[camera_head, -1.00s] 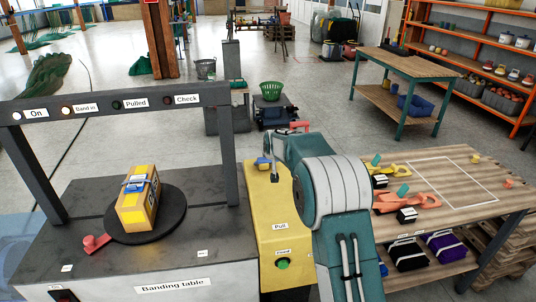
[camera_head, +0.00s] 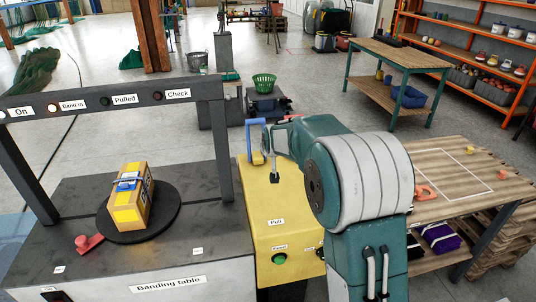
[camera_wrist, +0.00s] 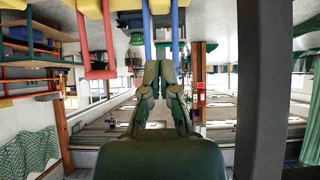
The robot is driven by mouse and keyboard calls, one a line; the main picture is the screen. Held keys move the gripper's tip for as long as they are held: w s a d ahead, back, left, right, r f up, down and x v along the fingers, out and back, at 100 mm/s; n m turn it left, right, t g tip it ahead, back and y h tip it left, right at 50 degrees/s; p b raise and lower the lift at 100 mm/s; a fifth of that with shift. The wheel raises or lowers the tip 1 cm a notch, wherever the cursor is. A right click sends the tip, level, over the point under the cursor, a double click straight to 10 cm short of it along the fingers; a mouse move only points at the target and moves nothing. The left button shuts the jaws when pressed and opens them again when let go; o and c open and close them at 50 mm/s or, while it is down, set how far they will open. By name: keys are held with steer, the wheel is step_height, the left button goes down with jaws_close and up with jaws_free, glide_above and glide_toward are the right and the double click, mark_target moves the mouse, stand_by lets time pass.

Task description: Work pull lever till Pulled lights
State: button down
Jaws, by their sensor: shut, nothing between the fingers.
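The yellow box (camera_head: 285,225) labelled Pull stands right of the banding table. A blue lever handle (camera_head: 249,142) rises from its far end in the head view. My gripper (camera_head: 266,153) is beside the handle, its fingers partly hidden. In the upside-down wrist view my shut, empty gripper (camera_wrist: 166,80) is in line with the two blue bars of the lever (camera_wrist: 148,32); contact cannot be told. A red handle (camera_wrist: 82,45) hangs beside them there. On the lamp bar, the On lamp (camera_head: 2,113) and Band in lamp (camera_head: 52,107) are lit; the Pulled lamp (camera_head: 104,101) looks dark.
The Check lamp (camera_head: 157,96) is dark. A green button (camera_head: 279,258) marked Feed is on the box front. A wooden table (camera_head: 440,205) stands right of my arm.

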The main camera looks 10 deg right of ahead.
steer(key=shift+s, duration=1.1)
stand_by(0.8)
